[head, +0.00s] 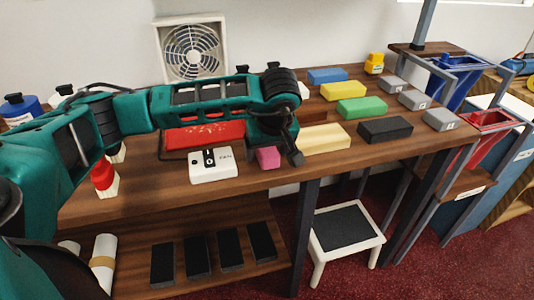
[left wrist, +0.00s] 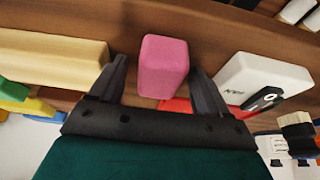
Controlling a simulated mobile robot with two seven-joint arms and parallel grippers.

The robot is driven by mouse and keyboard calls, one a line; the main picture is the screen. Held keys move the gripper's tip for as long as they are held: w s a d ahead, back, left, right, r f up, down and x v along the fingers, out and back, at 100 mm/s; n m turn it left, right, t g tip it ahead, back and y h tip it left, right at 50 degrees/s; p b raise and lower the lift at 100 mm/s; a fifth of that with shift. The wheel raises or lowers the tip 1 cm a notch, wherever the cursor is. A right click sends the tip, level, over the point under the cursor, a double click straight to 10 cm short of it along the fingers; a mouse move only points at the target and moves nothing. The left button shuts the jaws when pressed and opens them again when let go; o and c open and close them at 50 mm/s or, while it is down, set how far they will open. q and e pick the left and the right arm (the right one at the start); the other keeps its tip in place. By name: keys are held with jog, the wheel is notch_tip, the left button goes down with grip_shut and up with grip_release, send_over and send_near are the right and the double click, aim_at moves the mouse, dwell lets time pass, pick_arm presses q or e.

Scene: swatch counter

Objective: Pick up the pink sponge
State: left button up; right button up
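The pink sponge (head: 267,158) is a small block on the wooden counter near its front edge, partly hidden by my left gripper (head: 278,151) in the head view. In the left wrist view the sponge (left wrist: 163,64) lies between the two dark fingers of the left gripper (left wrist: 158,72). My right gripper is not in view.
A white switch box (head: 213,166) lies left of the sponge, and a cream block (head: 319,138) lies to its right. A red block (head: 200,135) is behind. Black (head: 385,129), green (head: 362,107) and yellow (head: 343,90) blocks lie further right. The counter's front edge is close.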

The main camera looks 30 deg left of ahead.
aim_at(268, 149)
pick_arm(q)
jog(key=c, duration=1)
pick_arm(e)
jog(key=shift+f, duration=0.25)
pick_arm(q)
jog(key=shift+o, duration=0.2)
jog(key=shift+r, duration=0.15)
notch_tip(268, 149, up, 20)
jog(key=p, duration=0.2)
jog(key=shift+p, duration=0.3)
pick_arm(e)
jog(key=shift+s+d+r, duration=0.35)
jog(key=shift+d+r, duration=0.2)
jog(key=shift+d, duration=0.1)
